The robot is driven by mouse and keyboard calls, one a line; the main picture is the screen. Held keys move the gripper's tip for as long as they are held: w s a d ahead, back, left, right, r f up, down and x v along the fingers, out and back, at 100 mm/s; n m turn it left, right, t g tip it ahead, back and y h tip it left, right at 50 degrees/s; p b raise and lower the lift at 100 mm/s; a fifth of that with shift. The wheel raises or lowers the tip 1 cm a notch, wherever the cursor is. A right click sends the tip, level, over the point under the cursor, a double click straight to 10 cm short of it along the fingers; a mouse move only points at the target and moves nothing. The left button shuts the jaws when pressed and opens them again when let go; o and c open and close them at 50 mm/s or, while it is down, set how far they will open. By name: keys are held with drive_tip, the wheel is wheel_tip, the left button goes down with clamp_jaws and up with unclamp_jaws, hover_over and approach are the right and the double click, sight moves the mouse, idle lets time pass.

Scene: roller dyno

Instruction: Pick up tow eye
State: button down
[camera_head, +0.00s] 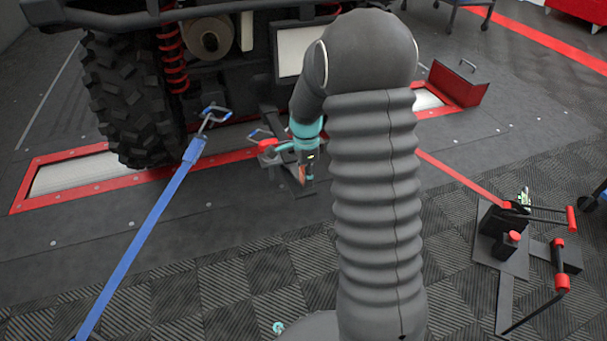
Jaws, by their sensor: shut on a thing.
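My gripper (303,178) is low behind the vehicle, at the lower end of my arm with its teal band. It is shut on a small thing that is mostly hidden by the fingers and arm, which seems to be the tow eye. I cannot make out the tow eye's ring or shank.
A blue strap (150,235) runs from a hook (213,115) down to the lower left. The vehicle's tyre (130,105) stands at a red-framed roller (75,172). A stand with red-handled levers (513,240) is at the right. Floor in front is mostly clear.

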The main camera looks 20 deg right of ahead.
drive_tip(key=s, duration=1.6)
drive_tip(key=w+f, duration=0.1)
drive_tip(key=w, duration=0.4)
drive_tip(key=w+f, duration=0.1)
drive_tip(key=w, duration=0.9)
drive_tip(key=shift+w+f+p, duration=0.3)
drive_tip(key=shift+f+p, duration=0.1)
drive_tip(key=s+r, duration=0.2)
drive_tip(key=s, duration=1.1)
drive_tip(key=shift+s+r, duration=0.2)
drive_tip(key=shift+s, duration=0.2)
